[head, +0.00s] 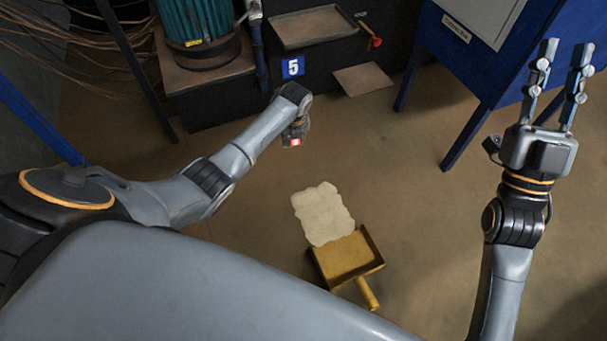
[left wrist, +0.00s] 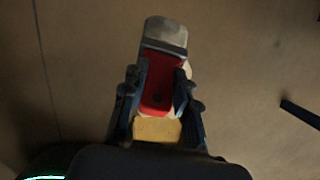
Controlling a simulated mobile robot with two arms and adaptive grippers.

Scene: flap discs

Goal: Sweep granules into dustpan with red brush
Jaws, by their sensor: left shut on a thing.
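A pale heap of granules (head: 323,213) lies on the floor against the open edge of a yellow dustpan (head: 347,257), whose handle points to the lower right. My left gripper (head: 295,138) is above the floor, beyond the granules. In the left wrist view it is shut on a red brush (left wrist: 160,82) with a grey end; the red also shows in the head view (head: 295,142). My right gripper (head: 563,88) is raised at the right, fingers apart and empty.
A blue cabinet on legs (head: 460,85) stands at the right. At the back are a dark bench with a tray (head: 309,30), a "5" label (head: 292,67) and a teal motor (head: 195,25). A flat board (head: 362,80) lies nearby. The floor around the granules is clear.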

